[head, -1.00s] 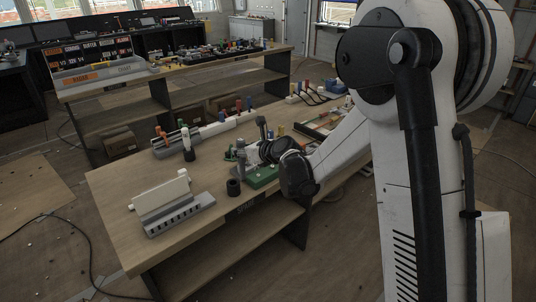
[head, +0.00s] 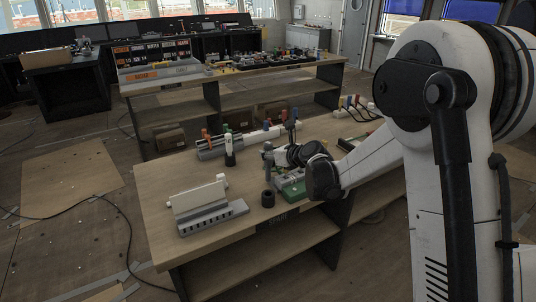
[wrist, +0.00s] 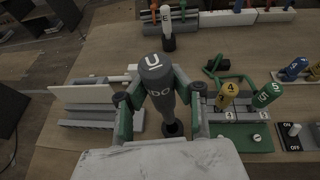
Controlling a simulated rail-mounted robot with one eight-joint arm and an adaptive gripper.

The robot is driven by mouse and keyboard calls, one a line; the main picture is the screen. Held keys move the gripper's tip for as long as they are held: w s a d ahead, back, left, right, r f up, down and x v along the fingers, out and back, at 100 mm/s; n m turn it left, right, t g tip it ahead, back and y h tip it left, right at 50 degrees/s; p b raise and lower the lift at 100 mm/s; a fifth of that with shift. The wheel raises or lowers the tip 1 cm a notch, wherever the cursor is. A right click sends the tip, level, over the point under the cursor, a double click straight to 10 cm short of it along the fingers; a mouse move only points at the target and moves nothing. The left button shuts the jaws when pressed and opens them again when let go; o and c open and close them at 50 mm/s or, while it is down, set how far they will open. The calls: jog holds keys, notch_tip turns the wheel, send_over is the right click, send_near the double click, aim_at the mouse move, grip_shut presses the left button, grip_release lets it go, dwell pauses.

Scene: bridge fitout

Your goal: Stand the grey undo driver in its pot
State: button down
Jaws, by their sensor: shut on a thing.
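My gripper (wrist: 163,116) is shut on the grey undo driver (wrist: 159,84), with a finger on each side of it in the wrist view. The driver's wide top carries white letters, and its narrow end points down. Its small black pot (wrist: 174,129) shows just beyond the lower end. In the head view the driver (head: 268,157) is roughly upright above the pot (head: 268,199), which stands on the bench. I cannot tell whether the tip is inside the pot. My gripper also shows in the head view (head: 272,160), small and dark.
A white block on a grey slotted rack (head: 212,218) stands left of the pot. A white driver in a black pot (head: 229,150) stands behind. A green board (wrist: 240,138) with yellow and green numbered pieces lies to the right. Bare bench (head: 160,185) is free at the left.

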aim_at(270, 178)
jog(key=shift+f+b, duration=2.5)
jog(key=shift+f, duration=0.55)
jog(key=shift+f+b, duration=2.4)
jog(key=shift+f, duration=0.2)
jog(key=c, duration=1.5)
grip_release()
jog(key=shift+o, duration=0.2)
jog(key=v, duration=1.2)
jog(key=shift+r, duration=0.1)
